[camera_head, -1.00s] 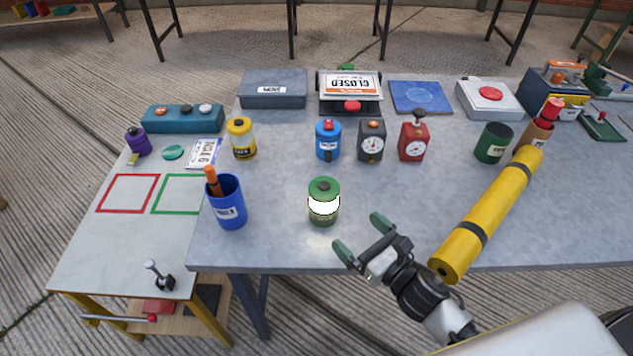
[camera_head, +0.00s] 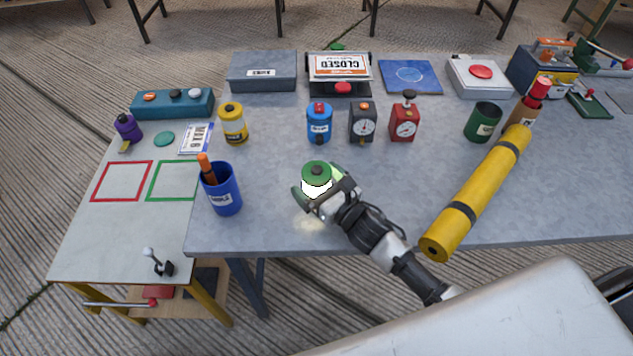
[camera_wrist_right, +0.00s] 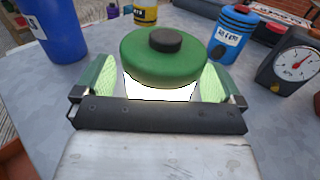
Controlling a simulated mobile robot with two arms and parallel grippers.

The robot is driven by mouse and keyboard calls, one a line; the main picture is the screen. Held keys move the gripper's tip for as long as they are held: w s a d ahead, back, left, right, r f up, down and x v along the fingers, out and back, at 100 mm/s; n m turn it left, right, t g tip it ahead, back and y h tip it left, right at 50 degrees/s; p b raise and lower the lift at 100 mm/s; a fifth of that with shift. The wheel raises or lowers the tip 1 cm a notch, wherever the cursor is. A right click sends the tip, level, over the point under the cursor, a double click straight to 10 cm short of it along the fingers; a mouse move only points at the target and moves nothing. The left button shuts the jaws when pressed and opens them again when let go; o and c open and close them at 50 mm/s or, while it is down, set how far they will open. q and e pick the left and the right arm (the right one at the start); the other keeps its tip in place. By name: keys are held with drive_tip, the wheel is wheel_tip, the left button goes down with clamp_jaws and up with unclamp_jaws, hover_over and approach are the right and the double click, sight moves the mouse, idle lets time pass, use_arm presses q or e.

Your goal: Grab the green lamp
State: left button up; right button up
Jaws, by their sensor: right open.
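The green lamp (camera_head: 317,174) stands upright on the grey table, with a green cap, a dark knob and a bright white glowing body. In the right wrist view the lamp (camera_wrist_right: 164,55) is between the two green fingertips. My right gripper (camera_head: 318,190) is open around the lamp, one finger on each side. In the right wrist view the gripper (camera_wrist_right: 158,82) shows small gaps between fingers and lamp. The lamp's lower part is hidden behind the gripper's palm. My left gripper is not in view.
A blue cup (camera_head: 222,190) with an orange-handled thing stands left of the lamp. A yellow roll (camera_head: 478,192) lies to the right. A blue canister (camera_head: 319,124), a dark gauge (camera_head: 362,124) and a red gauge (camera_head: 404,120) stand behind. The table's front edge is close.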

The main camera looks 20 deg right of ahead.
drive_tip(key=shift+w, duration=0.1)
drive_tip(key=c, duration=1.2)
drive_tip(key=shift+r, duration=0.1)
